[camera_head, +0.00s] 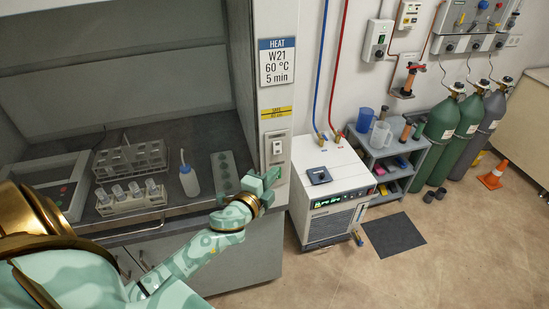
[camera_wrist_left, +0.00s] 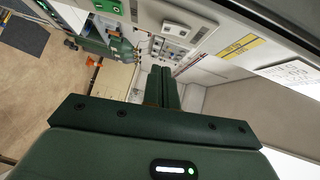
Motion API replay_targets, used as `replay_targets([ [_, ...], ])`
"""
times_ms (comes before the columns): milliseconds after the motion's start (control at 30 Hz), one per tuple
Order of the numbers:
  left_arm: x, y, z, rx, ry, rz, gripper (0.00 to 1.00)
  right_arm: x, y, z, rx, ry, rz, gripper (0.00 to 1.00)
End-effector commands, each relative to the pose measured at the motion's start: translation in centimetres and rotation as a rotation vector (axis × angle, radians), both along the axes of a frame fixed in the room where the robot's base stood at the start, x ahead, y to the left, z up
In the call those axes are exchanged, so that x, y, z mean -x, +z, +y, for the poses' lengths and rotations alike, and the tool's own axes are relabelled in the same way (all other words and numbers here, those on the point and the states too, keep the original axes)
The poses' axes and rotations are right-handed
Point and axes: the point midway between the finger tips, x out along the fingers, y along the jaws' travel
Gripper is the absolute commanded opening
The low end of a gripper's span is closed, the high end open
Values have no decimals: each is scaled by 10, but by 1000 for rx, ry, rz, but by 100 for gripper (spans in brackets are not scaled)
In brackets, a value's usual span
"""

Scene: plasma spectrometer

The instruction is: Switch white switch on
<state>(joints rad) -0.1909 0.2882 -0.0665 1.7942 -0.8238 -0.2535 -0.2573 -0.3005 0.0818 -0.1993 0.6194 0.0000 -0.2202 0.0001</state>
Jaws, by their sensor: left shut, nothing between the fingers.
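The white switch (camera_head: 277,148) sits on a pale plate on the fume hood's right-hand post, below the yellow label. Its lower part is close to my left gripper in the head view, and I cannot tell its exact position. My left gripper (camera_head: 268,178) is shut and empty, just below the switch in the picture. I cannot tell whether it touches the post. In the left wrist view its closed green fingers (camera_wrist_left: 161,88) point away from the camera. My right gripper is not in view.
A white chiller (camera_head: 325,190) stands right of the post. A grey cart (camera_head: 390,155) and gas cylinders (camera_head: 440,140) are farther right. Open floor lies in front.

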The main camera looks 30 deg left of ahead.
Motion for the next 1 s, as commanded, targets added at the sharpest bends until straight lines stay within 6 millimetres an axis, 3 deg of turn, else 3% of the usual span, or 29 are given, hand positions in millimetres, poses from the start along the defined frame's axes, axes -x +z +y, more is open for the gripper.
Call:
replay_targets([
  [167, -38, -2, 2, 1, -1, -1, 0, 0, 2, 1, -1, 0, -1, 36],
  [333, -54, -7, 21, 0, 1, 1, 0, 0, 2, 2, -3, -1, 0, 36],
  [533, -63, -8, 32, 0, 0, 0, 0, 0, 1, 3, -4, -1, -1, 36],
  [867, -64, -9, 33, 1, -1, 1, 0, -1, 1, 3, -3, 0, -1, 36],
  [1000, -65, -13, 34, -13, -1, -14, 0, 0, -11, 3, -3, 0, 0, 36],
])
